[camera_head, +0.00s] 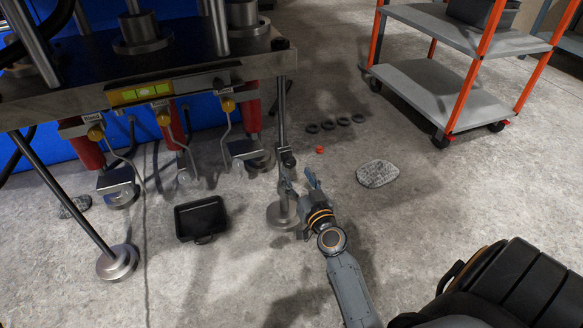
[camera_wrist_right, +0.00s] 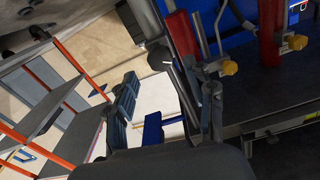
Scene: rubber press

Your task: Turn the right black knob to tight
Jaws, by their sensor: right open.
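A dark clamp-like piece (camera_head: 287,157), likely the right black knob, sits on the press's right front post (camera_head: 282,115). In the right wrist view a dark round piece (camera_wrist_right: 158,55) shows beside the slanted post; I cannot tell its setting. My right gripper (camera_head: 301,188) is open and empty, just below and right of the clamp in the head view. Its two fingers (camera_wrist_right: 168,104) stand apart in the wrist view, with the post showing between them. I see no clear contact with the knob. My left gripper is in neither view.
The press table (camera_head: 170,85) carries red cylinders with yellow knobs (camera_head: 163,117). A black tray (camera_head: 201,219) lies on the floor. Several black rings (camera_head: 343,121), a small red piece (camera_head: 319,149) and a grey stone-like slab (camera_head: 377,173) lie right. An orange-framed cart (camera_head: 430,90) stands behind.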

